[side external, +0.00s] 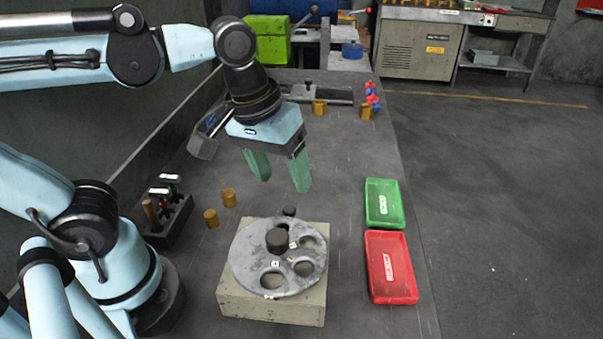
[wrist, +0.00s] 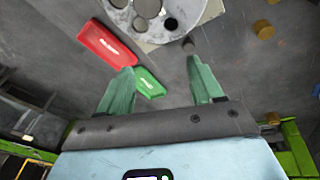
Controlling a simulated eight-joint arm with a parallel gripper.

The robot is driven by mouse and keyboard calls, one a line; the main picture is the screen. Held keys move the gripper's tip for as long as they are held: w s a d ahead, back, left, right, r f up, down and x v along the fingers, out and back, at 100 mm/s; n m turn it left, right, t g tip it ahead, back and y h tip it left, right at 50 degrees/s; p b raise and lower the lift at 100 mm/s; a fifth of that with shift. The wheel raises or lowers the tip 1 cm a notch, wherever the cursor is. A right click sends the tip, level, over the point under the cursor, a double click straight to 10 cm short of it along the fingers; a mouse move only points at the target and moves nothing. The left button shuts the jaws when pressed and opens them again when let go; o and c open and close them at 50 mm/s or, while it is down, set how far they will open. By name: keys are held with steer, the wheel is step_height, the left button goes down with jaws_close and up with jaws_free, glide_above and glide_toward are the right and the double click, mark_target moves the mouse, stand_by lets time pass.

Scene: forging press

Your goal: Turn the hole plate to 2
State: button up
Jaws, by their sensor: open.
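The hole plate (side external: 253,258) is a round grey metal disc with several holes of different sizes and small white labels, too small to read. It lies on a square beige block (side external: 272,310) and has a dark round knob (side external: 278,240) at its centre. In the wrist view the hole plate (wrist: 122,17) is cut off by the top edge. My gripper (side external: 282,184) has green fingers, which are apart with nothing between them. It hangs in the air above and behind the plate, not touching it. The fingers also show in the wrist view (wrist: 160,75).
A green tray (side external: 384,222) and a red tray (side external: 375,285) lie right of the plate. Brass cylinders (side external: 229,198) stand left and at the back. A dark tool holder (side external: 168,222) stands at left. A small dark peg (side external: 289,211) stands just behind the plate.

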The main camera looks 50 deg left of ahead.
mark_target(276, 237)
steer(key=s+d+r+n+g, duration=0.3)
steer(key=s, duration=0.1)
steer(key=shift+y, duration=0.4)
steer(key=shift+w+d+f, duration=0.1)
steer(key=shift+f, duration=2.75)
steer(key=shift+w+d+f, duration=0.1)
steer(key=shift+f, duration=2.75)
jaws_close()
